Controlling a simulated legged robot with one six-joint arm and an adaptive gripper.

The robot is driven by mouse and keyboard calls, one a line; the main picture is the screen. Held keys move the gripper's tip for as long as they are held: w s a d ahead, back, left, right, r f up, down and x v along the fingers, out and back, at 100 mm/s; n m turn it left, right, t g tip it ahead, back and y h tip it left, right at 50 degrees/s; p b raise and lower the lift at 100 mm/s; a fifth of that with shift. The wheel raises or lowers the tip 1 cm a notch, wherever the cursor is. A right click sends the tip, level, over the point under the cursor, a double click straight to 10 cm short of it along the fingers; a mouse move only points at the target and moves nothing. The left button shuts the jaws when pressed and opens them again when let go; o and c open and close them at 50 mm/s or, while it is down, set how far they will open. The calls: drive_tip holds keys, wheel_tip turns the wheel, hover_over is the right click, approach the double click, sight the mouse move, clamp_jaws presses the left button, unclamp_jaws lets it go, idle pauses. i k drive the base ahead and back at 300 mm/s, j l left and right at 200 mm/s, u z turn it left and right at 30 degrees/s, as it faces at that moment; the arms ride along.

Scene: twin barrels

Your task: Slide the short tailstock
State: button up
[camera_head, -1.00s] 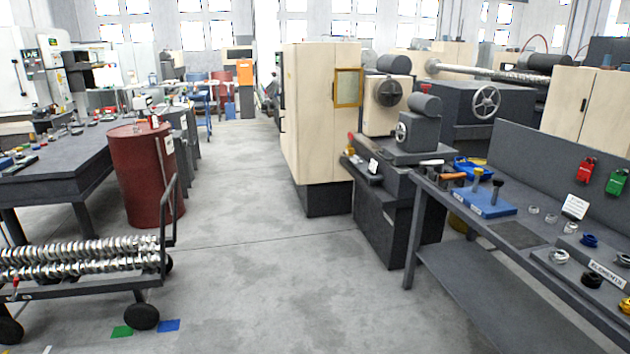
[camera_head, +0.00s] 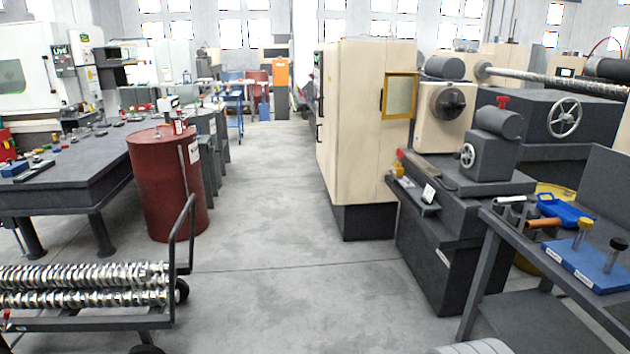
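The short tailstock (camera_head: 490,152) is a dark grey block with a rounded cylinder on top and a small handwheel (camera_head: 467,156) on its left face. It sits on the grey bed (camera_head: 440,178) of the short lathe, in front of the beige headstock with its dark round chuck (camera_head: 448,103). A gap shows between tailstock and chuck. My gripper is not in view. A pale rounded shape shows at the bottom edge, too cut off to identify.
The floor aisle (camera_head: 270,270) is clear. On the right are a workbench (camera_head: 490,222) and a beige cabinet (camera_head: 365,130). On the left are a red barrel (camera_head: 165,190), a dark table (camera_head: 75,165) and a cart (camera_head: 100,322) of metal shafts. A larger handwheel (camera_head: 563,118) stands behind.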

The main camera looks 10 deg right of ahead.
sight(496, 147)
drive_tip(key=i+j+z, duration=0.15)
drive_tip(key=i, duration=1.25)
drive_tip(key=i+z, duration=0.45)
drive_tip(key=i+j+z, duration=0.1)
drive_tip(key=i+z, duration=0.3)
drive_tip(key=i+j+z, duration=0.3)
drive_tip(key=i+z, duration=0.15)
drive_tip(key=i+j+z, duration=0.3)
drive_tip(key=z, duration=0.15)
drive_tip(key=i+j+z, duration=0.45)
